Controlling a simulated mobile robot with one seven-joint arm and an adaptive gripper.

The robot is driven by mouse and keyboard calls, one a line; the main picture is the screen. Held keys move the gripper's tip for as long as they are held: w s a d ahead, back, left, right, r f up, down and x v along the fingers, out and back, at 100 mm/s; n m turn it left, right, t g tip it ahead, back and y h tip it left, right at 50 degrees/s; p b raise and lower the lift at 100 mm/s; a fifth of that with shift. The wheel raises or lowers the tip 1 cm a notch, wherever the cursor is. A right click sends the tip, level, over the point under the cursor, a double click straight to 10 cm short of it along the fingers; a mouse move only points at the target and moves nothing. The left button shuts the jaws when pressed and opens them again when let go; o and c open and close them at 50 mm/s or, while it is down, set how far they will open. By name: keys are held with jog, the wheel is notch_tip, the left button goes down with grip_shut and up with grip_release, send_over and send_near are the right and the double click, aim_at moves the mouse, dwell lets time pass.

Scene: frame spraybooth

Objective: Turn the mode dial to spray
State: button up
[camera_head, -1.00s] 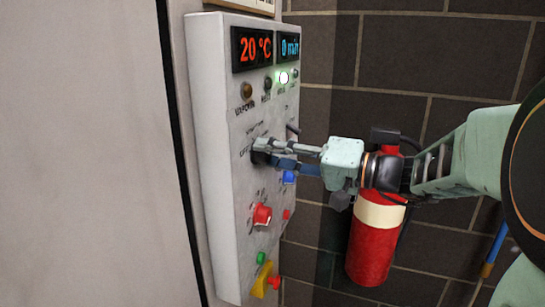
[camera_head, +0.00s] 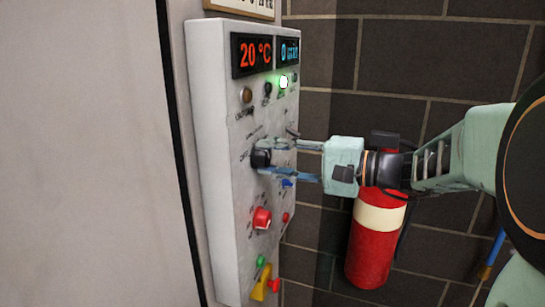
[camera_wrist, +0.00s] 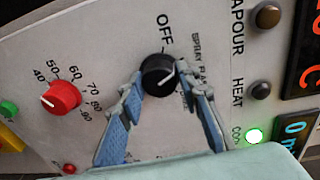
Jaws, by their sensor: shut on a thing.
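The black mode dial (camera_head: 261,158) sits in the middle of the grey control panel (camera_head: 219,190). In the wrist view the dial (camera_wrist: 156,72) has "OFF" printed above it and lettering that looks like "SPRAY FLASH" to its right. Its white pointer line points to the right, on the side of that lettering; the exact mark is hard to tell. My gripper (camera_head: 268,156) reaches in from the right, and its blue fingers are shut on the dial from two sides. In the wrist view the right finger of my gripper (camera_wrist: 158,84) hides some print below the lettering.
A red temperature dial (camera_head: 262,218) is lower on the panel, with a green button (camera_head: 261,259) and yellow switch (camera_head: 263,283) below. A blue button (camera_head: 287,183) is close to my lower finger. A lit green lamp (camera_head: 283,82) is above. A fire extinguisher (camera_head: 374,245) hangs behind my arm.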

dwell(0.3)
jog(key=o, duration=1.2)
jog(key=shift+c, duration=0.2)
jog(key=shift+d, duration=0.1)
jog(key=v, duration=1.1)
jog(key=shift+s+d, duration=0.25)
jog(key=shift+d, duration=0.15)
jog(key=shift+r, duration=0.1)
